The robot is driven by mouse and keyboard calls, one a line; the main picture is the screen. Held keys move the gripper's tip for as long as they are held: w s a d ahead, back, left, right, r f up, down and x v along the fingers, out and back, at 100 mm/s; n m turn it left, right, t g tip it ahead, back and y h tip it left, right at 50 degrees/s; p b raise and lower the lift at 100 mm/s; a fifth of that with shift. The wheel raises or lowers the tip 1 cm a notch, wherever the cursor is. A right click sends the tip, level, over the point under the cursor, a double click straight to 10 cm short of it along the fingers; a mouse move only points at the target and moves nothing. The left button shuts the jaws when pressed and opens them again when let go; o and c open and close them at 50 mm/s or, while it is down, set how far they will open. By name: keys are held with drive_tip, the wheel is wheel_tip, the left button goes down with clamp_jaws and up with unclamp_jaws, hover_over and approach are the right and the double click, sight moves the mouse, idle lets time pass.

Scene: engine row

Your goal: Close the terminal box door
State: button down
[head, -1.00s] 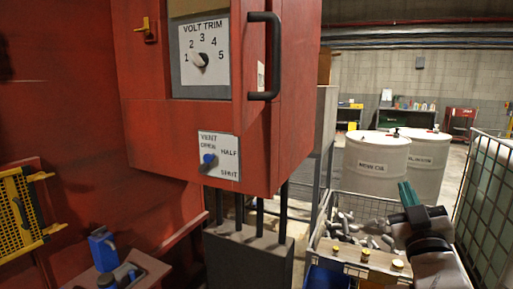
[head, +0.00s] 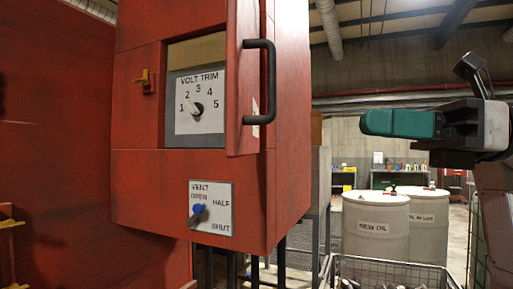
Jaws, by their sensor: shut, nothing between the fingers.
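The red terminal box (head: 138,190) fills the left middle of the head view. Its red door (head: 241,35) stands open at the right of the opening, seen steeply from the side, with a black bar handle (head: 270,82) on it. The opening shows a VOLT TRIM dial plate (head: 204,122) inside. My gripper (head: 372,122) is at the right, well apart from the door and handle, about level with the handle's lower end. Its green fingers are shut and empty and point left toward the box.
A white NEW OIL drum (head: 375,228) and a wire basket (head: 390,268) stand beyond. Open air lies between gripper and handle.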

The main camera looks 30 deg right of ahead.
drive_tip(key=h, duration=0.1)
drive_tip(key=p, duration=0.3)
approach(237, 131)
drive_tip(key=x, duration=0.5)
drive_tip(key=shift+a+r, duration=0.1)
drive_tip(key=shift+a, duration=0.15)
drive_tip(key=shift+w+a+p, duration=0.3)
drive_tip(key=shift+w+a, duration=0.1)
drive_tip(key=shift+a, duration=0.2)
